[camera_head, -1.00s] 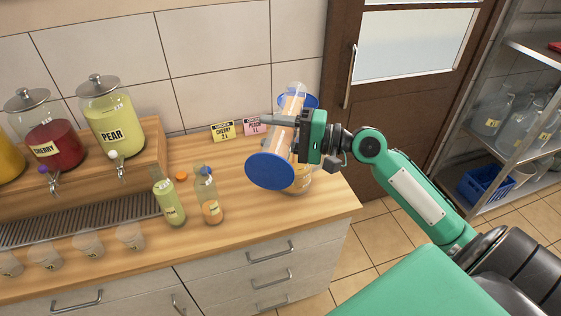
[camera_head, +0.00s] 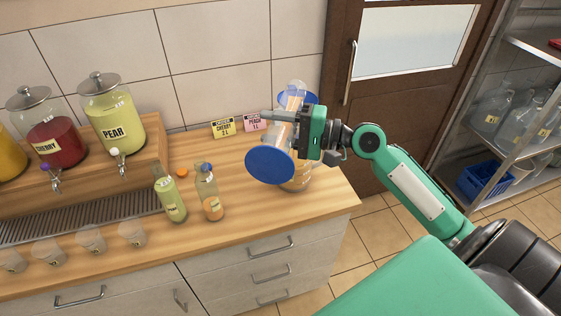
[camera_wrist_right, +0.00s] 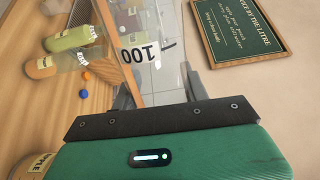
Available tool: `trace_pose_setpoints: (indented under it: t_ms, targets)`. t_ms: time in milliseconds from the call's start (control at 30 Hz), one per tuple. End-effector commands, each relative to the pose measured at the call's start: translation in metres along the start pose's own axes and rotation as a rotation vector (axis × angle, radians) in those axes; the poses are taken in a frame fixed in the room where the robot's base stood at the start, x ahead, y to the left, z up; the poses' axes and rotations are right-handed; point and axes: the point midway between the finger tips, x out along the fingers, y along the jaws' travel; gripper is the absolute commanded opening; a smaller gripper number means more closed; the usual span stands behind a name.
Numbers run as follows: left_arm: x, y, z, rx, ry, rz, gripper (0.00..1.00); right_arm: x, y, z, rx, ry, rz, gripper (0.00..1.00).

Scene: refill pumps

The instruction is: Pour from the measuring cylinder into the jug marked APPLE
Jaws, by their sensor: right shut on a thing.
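My right gripper (camera_head: 280,117) is shut around the clear measuring cylinder (camera_head: 293,91). The cylinder is strongly tilted, with its blue base turned toward me and its mouth at the far end. Something orange shows through it. In the right wrist view the cylinder (camera_wrist_right: 150,35) lies between my fingers (camera_wrist_right: 160,95), with a 100 mark. A jug (camera_head: 300,178) with orange contents stands on the counter below, mostly hidden by the cylinder and gripper. In the right wrist view a jug label (camera_wrist_right: 40,164) reading "PPLE" is cut off at the lower left. My left gripper is out of view.
A green bottle (camera_head: 170,200) and a bottle with orange liquid (camera_head: 208,193) stand left of the cylinder. Several cups and the PEAR (camera_head: 112,125) and CHERRY (camera_head: 52,143) dispensers are further left. Price cards (camera_head: 224,128) stand by the wall. A shelf rack (camera_head: 520,145) is at right.

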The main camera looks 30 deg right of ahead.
Motion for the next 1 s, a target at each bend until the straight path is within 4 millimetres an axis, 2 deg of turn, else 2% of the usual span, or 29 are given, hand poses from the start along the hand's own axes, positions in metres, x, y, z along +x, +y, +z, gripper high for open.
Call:
trace_pose_setpoints:
  t_ms: [167,567,1000]
  targets:
    - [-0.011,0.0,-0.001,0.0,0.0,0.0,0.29,0.0,-0.007,-0.001,0.026,0.0,-0.001,0.09]
    - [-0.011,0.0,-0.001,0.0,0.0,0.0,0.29,0.0,-0.007,-0.001,0.033,0.0,-0.001,0.09]
    - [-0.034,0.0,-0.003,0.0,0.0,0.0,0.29,0.0,-0.021,-0.004,0.11,0.001,-0.001,0.09]
